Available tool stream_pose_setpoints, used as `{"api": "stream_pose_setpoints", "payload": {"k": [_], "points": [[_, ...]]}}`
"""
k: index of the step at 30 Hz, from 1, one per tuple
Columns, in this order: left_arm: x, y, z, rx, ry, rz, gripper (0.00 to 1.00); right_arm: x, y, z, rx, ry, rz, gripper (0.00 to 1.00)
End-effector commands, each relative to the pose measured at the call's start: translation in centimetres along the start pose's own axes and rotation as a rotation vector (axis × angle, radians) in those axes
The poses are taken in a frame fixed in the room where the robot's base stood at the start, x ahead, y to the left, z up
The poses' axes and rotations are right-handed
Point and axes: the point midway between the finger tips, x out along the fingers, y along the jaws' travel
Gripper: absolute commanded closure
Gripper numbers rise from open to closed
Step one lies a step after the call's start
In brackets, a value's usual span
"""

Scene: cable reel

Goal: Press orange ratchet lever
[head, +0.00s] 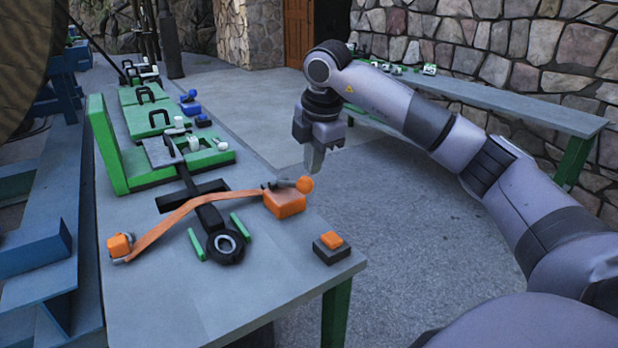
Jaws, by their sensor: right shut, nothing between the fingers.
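The orange ratchet (284,203) sits near the right edge of the grey table, at the end of an orange strap (180,212). Its dark lever (280,185) ends in a round orange knob (305,184). My right gripper (315,160) points down, shut and empty, just above and slightly right of the knob in the picture. Whether its tip touches the knob is hard to tell; a small gap seems to show. My left gripper is not in view.
A black tool with a ring end (226,245) lies under the strap between green guides. An orange button on a dark box (331,246) stands at the table's front right. Green fixtures (108,145) stand along the left. A second grey table (500,103) runs along the stone wall.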

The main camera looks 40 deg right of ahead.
Motion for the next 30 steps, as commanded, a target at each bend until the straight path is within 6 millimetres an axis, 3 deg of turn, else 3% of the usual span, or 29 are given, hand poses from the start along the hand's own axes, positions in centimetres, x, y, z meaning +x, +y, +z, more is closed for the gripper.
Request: {"api": "stream_pose_setpoints", "payload": {"k": [3,9,30], "points": [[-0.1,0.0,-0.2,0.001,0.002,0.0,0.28,-2.5,0.2,-0.1,0.0,0.002,0.005,1.0],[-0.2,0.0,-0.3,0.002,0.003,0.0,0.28,-4.8,0.3,-0.1,0.0,0.002,0.003,1.0],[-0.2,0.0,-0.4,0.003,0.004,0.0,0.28,-5.2,0.3,0.0,0.0,0.001,0.002,1.0]]}}
